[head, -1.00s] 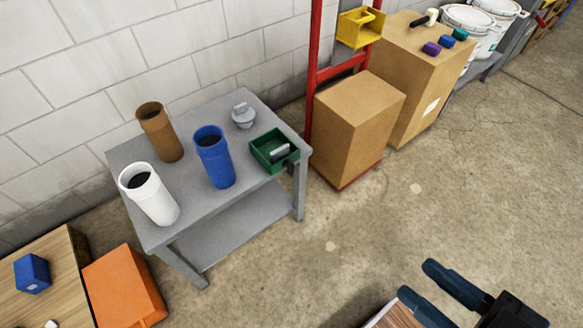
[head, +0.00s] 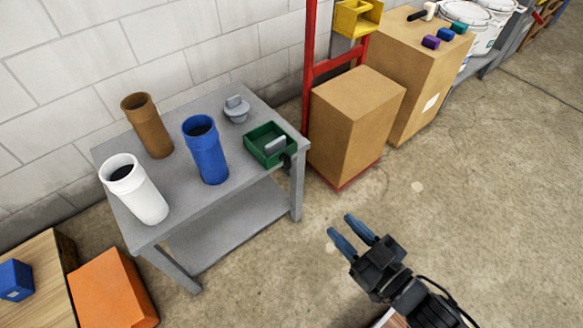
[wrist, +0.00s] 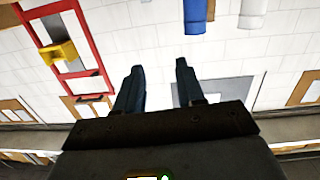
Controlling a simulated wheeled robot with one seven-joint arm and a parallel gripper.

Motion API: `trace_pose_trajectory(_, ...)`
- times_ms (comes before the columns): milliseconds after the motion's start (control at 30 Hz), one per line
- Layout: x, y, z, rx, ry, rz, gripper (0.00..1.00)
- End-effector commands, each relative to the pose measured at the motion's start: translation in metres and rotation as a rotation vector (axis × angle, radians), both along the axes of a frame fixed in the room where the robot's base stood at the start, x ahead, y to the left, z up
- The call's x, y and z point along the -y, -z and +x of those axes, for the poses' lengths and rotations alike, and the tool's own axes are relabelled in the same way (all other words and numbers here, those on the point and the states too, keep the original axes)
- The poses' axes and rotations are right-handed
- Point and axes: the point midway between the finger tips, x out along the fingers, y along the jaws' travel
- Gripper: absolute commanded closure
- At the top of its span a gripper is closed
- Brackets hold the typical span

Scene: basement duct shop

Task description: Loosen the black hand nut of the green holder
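The green holder (head: 259,148) is an open box at the right front corner of the grey table (head: 185,207), with a grey piece (head: 275,145) inside it. A small black knob, which looks like the hand nut (head: 287,160), sits on its right front side; its detail is too small to tell. My gripper (head: 349,229) is open and empty, over the floor to the lower right of the table and clearly apart from the holder. In the wrist view, the two blue fingers of my gripper (wrist: 160,80) are spread with nothing between them.
Blue (head: 206,155), brown (head: 150,128) and white (head: 138,192) cylinders and a grey lidded piece (head: 236,109) stand on the table. A cardboard box (head: 355,118) and red frame (head: 308,65) stand to its right. An orange box (head: 115,295) is lower left. Floor before the table is clear.

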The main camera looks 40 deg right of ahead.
Motion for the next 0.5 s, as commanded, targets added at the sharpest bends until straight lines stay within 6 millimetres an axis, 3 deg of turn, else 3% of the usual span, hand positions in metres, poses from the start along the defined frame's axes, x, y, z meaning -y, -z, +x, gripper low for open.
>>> trace_pose_trajectory(33,0.008,0.021,0.022,0.017,0.002,-0.003,0.62)
trace_pose_trajectory(200,0.034,0.064,0.087,0.048,-0.006,0.005,0.62)
trace_pose_trajectory(400,0.063,0.096,0.156,0.065,-0.019,0.023,0.62)
trace_pose_trajectory(500,0.072,0.103,0.179,0.067,-0.027,0.034,0.62)
